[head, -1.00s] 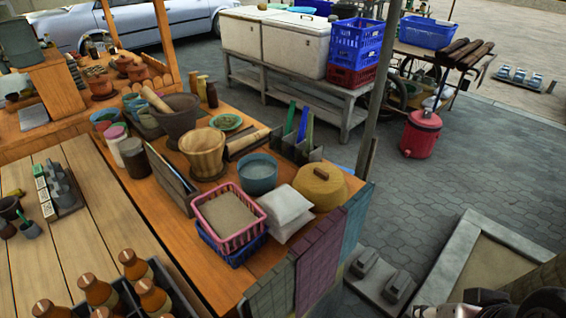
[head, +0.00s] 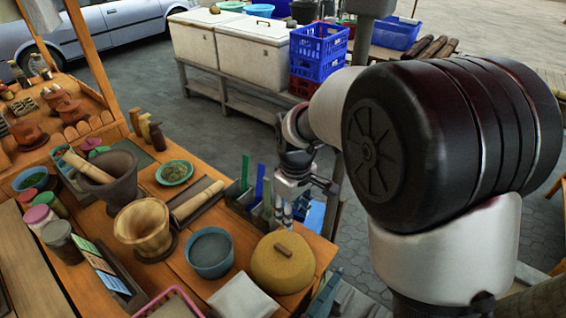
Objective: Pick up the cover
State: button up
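The cover (head: 268,272) is a round, domed, yellow-tan lid with a short brown wooden handle (head: 283,250) on top. It sits near the right end of the wooden counter in the head view. My gripper (head: 284,222) points down just behind and above the cover, seemingly apart from the handle. Its fingers are small and seen edge-on, so I cannot tell how far they are spread. Nothing shows between them.
A blue-grey bowl (head: 211,254) stands left of the cover, and a white packet (head: 243,300) lies in front. A wooden mortar (head: 145,228), a rolling pin (head: 197,201) and a holder with green and blue upright pieces (head: 259,185) are nearby.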

notch_tip(320, 180, down, 4)
jog(key=w+a+n, duration=0.1)
jog(key=w+a, duration=0.1)
jog(key=b, duration=0.2)
send_over(284, 249)
jog(key=shift+g, duration=0.3)
jog(key=f, duration=1)
jog(key=shift+s+f, duration=0.25)
jog(key=shift+f, duration=0.1)
jog(key=shift+w+f+b, duration=0.15)
jog(key=shift+f+b, duration=0.45)
jog(key=shift+f, duration=0.9)
jog(key=shift+w+f+b, duration=0.1)
jog(key=shift+f+b, duration=0.45)
jog(key=shift+f, duration=0.95)
grip_shut()
